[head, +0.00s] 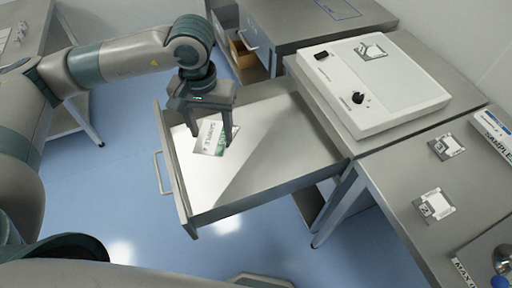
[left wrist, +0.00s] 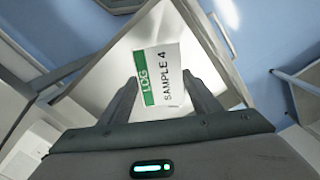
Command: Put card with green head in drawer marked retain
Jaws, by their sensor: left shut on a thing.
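A white card with a green head (head: 210,138) is between the fingers of my left gripper (head: 212,134). In the left wrist view the card (left wrist: 168,78) reads "LOG" on its green strip and "SAMPLE 4" on the white part. My left gripper (left wrist: 160,95) is shut on it. The card hangs over the inside of a wide, pulled-out metal drawer (head: 265,150); whether it touches the drawer floor I cannot tell. The drawer looks otherwise empty. I cannot read any "retain" marking. My right gripper is not in view.
A white control box (head: 375,85) with a knob stands on the bench right of the drawer. Small cards (head: 446,146) and (head: 433,205) lie on the right bench. Another open drawer (head: 243,58) is behind. Blue floor lies left.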

